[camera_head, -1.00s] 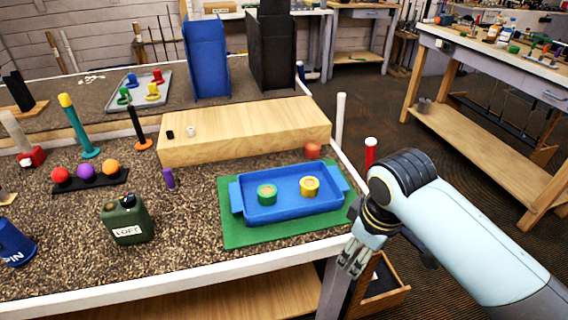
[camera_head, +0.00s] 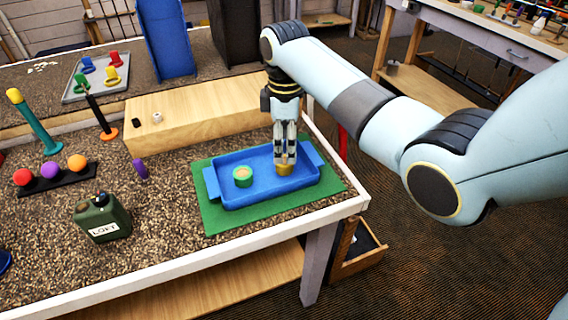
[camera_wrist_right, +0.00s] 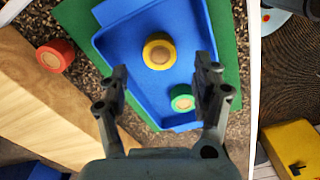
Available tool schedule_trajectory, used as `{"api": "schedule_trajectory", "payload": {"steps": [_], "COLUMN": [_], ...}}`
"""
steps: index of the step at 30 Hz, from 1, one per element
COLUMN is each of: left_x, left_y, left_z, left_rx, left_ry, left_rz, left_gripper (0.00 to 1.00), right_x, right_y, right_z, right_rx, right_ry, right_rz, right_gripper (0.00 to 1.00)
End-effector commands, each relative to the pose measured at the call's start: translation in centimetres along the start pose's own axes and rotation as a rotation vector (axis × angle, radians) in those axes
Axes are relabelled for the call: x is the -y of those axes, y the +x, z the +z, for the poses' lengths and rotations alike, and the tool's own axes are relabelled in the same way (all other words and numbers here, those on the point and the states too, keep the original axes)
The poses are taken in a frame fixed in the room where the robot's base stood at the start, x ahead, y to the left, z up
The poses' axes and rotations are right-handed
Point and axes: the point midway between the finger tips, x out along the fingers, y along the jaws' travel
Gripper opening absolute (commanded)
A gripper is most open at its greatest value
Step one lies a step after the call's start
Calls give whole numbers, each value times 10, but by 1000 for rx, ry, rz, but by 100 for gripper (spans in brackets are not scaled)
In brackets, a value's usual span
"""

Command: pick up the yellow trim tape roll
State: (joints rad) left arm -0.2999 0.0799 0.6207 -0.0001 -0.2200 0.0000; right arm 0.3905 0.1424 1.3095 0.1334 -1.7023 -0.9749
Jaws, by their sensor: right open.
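The yellow trim tape roll (camera_head: 285,170) sits in the blue tray (camera_head: 232,201), right of the green tape roll (camera_head: 242,177). My right gripper (camera_head: 285,157) points down over the yellow roll and partly hides it in the head view. In the right wrist view the yellow roll (camera_wrist_right: 158,51) lies ahead between the two open fingers (camera_wrist_right: 160,76), with a gap on each side. The green roll (camera_wrist_right: 182,98) shows close to the right finger there. Whether the fingertips reach the roll's height is hard to tell. My left gripper is not in view.
The tray rests on a green mat (camera_head: 215,222) near the table's right corner. A wooden block (camera_head: 205,120) stands behind it. A red roll (camera_wrist_right: 55,56) lies outside the tray in the wrist view. A green can (camera_head: 102,217) stands to the left.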

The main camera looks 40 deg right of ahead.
Motion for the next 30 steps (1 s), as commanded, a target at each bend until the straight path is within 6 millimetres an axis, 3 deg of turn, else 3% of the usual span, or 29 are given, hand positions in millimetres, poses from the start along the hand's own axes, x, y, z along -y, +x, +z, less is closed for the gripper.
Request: {"api": "schedule_trajectory", "payload": {"steps": [5, 12, 21, 30], "left_x": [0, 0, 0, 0], "left_y": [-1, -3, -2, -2], "left_z": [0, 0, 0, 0], "left_rx": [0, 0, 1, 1], "left_ry": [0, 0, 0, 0], "left_rz": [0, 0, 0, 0], "left_gripper": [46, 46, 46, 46], "right_x": [0, 0, 0, 0], "right_y": [15, 52, 60, 60], "right_z": [0, 0, -1, -1], "right_rx": [1, 1, -1, 0], "right_ry": [0, 1, 1, 1], "right_rz": [-1, -1, 2, 2], "right_gripper": [66, 66, 66, 29]}}
